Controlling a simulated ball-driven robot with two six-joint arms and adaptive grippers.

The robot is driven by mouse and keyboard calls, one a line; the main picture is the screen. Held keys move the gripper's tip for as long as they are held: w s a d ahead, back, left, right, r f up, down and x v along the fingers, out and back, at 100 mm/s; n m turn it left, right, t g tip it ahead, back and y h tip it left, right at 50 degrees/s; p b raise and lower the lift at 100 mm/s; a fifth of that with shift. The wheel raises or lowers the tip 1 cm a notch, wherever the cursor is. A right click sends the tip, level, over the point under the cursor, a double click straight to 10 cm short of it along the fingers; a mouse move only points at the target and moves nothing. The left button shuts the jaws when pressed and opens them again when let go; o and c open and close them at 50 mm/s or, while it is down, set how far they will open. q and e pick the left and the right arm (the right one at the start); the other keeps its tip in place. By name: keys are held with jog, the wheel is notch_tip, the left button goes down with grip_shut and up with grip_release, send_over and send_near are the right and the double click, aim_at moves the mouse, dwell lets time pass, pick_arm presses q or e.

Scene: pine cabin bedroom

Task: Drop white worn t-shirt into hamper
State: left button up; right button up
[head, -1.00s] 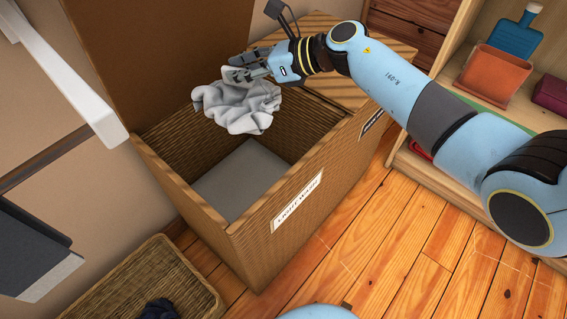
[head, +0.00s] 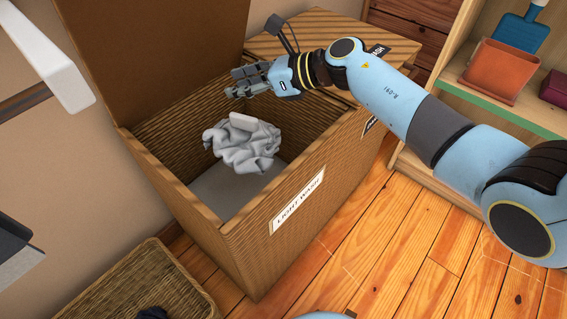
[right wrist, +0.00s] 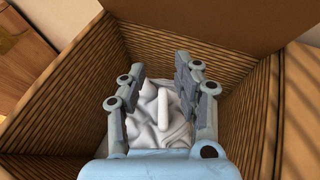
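The white worn t-shirt (head: 243,150) is a crumpled bundle inside the open wicker hamper (head: 234,221) labelled "LIGHT WASH", below the rim. In the head view my right gripper (head: 236,84) is above the hamper's opening, apart from the shirt. In the right wrist view the gripper (right wrist: 161,100) has its fingers spread, with the shirt (right wrist: 160,125) visible below and between them. Whether the shirt touches the hamper floor is hard to tell. My left gripper is not in view.
The hamper lid (head: 160,45) stands open at the back. A low wicker basket (head: 165,268) with a dark cloth sits at front left. A wooden shelf (head: 480,105) with an orange bin (head: 500,70) and a blue dustpan is at right. The plank floor in front is clear.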

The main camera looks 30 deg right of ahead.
jog(key=shift+o, duration=0.8)
jog(key=shift+s+d, duration=0.2)
jog(key=shift+d, duration=0.05)
jog(key=v, duration=1.1)
jog(key=shift+r, duration=0.2)
